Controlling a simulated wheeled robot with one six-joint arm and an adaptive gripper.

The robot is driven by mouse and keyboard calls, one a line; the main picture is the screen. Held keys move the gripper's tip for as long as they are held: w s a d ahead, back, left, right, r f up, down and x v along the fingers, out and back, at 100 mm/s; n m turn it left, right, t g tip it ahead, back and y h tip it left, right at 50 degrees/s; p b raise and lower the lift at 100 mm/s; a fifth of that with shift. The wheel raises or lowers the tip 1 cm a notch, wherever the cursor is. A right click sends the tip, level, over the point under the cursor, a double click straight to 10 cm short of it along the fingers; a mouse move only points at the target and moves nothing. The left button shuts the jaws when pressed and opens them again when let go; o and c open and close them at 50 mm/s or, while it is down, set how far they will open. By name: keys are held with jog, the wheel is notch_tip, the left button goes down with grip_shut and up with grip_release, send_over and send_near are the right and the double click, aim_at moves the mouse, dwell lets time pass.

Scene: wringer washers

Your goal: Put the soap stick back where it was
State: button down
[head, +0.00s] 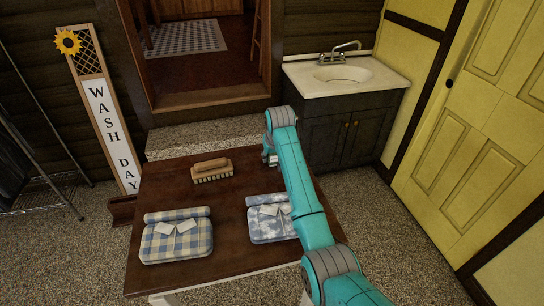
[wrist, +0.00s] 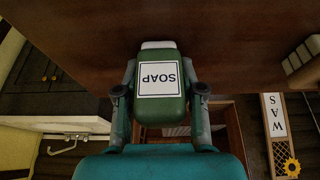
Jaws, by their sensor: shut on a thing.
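The soap stick (wrist: 162,113) is a green block with rounded edges, a white "SOAP" label and a pale top end. It fills the middle of the wrist view, where the picture is upside down. My gripper (wrist: 161,76) is shut on it, with one finger on each side. The dark brown table (wrist: 80,45) shows behind and beyond it. In the head view my gripper (head: 270,157) is mostly hidden behind my teal arm, over the table's far right part, and I cannot make out the soap there.
A wooden brush (head: 211,171) lies at the table's far middle. A blue checked folded cloth (head: 176,236) lies front left, and a blue-white cloth (head: 268,218) lies beside my arm. A sink cabinet (head: 345,95) stands behind right. The "WASH DAY" sign (head: 105,120) leans at left.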

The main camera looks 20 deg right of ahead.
jog(key=shift+f, duration=0.1)
jog(key=c, duration=0.7)
grip_release()
jog(key=v, duration=1.2)
